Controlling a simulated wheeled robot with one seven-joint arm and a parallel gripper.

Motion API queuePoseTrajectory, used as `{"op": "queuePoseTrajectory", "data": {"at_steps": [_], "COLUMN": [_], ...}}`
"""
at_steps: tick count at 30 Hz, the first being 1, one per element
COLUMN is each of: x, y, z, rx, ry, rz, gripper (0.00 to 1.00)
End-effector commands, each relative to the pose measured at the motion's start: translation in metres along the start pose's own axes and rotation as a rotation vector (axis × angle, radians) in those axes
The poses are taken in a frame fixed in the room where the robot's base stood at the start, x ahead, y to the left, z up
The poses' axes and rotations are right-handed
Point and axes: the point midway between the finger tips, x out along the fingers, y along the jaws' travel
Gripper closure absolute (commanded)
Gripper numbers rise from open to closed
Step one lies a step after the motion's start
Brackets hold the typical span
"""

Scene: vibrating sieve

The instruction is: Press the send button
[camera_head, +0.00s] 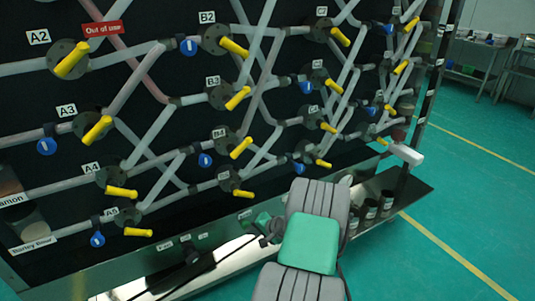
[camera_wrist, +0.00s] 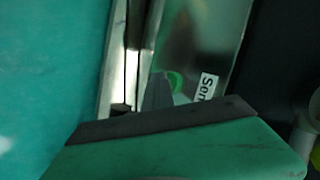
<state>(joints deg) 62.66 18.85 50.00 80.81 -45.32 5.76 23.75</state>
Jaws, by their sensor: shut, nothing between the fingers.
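In the wrist view, a round green button (camera_wrist: 175,80), partly hidden, shows on a metal strip. A white label (camera_wrist: 206,87) beside it on the right reads "Sen", with the rest cut off. The grey fingers of my gripper (camera_wrist: 158,90) are shut and empty. Their tip overlaps the button's left part in the picture; whether they touch it I cannot tell. In the head view, my gripper (camera_head: 268,229) is at the lower front edge of the rig, near a small white label (camera_head: 245,213) too small to read. The button cannot be made out there.
The dark panel above carries pipes and several yellow valve handles (camera_head: 236,47), plus a red "Out of use" sign (camera_head: 103,28). Dark jars (camera_head: 370,209) stand on the ledge at right. The green floor (camera_head: 470,215) at right is clear.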

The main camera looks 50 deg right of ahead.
Motion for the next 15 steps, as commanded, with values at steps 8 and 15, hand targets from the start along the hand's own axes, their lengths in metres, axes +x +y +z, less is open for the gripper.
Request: {"op": "queuePoseTrajectory", "data": {"at_steps": [8,15], "x": [-0.004,-0.023], "y": [-0.001,0.012], "z": [-0.002,0.010], "rx": [-0.002,0.003], "ry": [0.006,0.006], "rz": [-0.004,-0.002], "gripper": [1.00,1.00]}}
